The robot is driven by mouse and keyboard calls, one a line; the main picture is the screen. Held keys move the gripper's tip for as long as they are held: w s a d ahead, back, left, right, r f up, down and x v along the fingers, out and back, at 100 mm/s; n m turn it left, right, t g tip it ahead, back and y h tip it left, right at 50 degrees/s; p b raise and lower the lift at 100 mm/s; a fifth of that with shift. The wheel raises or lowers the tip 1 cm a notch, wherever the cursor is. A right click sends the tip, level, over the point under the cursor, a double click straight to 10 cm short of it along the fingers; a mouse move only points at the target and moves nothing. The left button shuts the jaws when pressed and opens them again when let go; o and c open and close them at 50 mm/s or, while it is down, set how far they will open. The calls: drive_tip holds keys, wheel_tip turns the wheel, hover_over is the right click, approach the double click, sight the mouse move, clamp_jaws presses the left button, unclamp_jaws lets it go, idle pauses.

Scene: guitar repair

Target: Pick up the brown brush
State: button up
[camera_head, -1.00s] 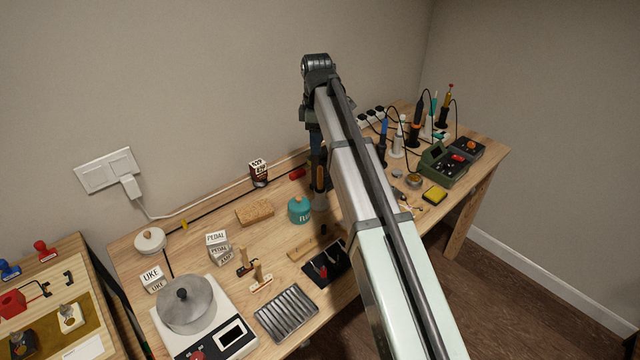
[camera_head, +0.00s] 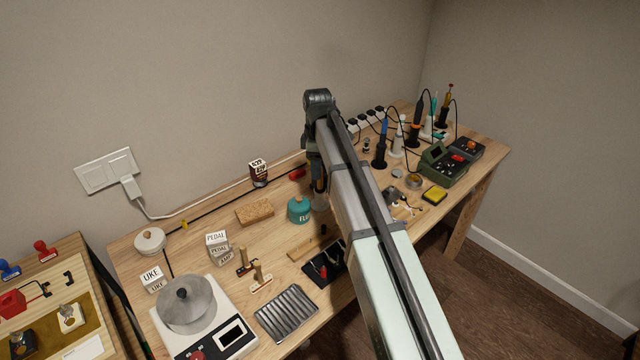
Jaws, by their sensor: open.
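Two small wooden-handled tools that look like brushes stand on the wooden table. One has a dark base (camera_head: 246,268), and the other has a pale base (camera_head: 261,284). I cannot tell for sure which is the brown brush. My gripper (camera_head: 317,182) points down over the back middle of the table, right of both. It is open, but its fingertips are small and partly hidden by my arm. An upright orange and black item with a pale round base (camera_head: 320,203) shows at the fingertips. I cannot tell whether they touch it.
A teal flux jar (camera_head: 299,210) stands just left of my gripper. A cork block (camera_head: 255,212), pedal boxes (camera_head: 217,240), a scale with a metal pot (camera_head: 187,304) and a ribbed tray (camera_head: 287,313) lie further left. Several soldering irons (camera_head: 381,145) stand at right.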

sight(320, 189)
drive_tip(key=f, duration=0.5)
drive_tip(key=shift+d, duration=0.4)
drive_tip(key=shift+r, duration=0.1)
clamp_jaws()
